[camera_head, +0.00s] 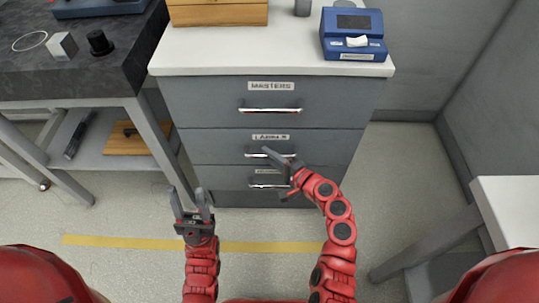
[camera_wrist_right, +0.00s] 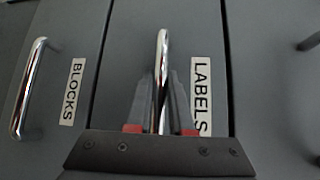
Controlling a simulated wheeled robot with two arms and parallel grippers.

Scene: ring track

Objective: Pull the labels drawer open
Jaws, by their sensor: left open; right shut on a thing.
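The labels drawer (camera_head: 210,151) is the middle drawer of the grey cabinet, and its front looks flush with the others. Its label plate shows in the right wrist view (camera_wrist_right: 202,95). Its chrome bar handle (camera_wrist_right: 161,75) runs between the fingers of my right gripper (camera_wrist_right: 160,110), which is shut on it. In the head view my right gripper (camera_head: 279,158) covers part of this handle and label. My left gripper (camera_head: 192,203) is open and empty, with its fingers up, in front of the cabinet and apart from it.
The masters drawer (camera_head: 330,100) is above and the blocks drawer (camera_head: 215,178) below; both look shut. A blue label printer (camera_head: 352,35) and a wooden box (camera_head: 218,12) stand on top. A dark bench (camera_head: 60,75) is left, a white table (camera_head: 515,205) right. Floor in front is clear.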

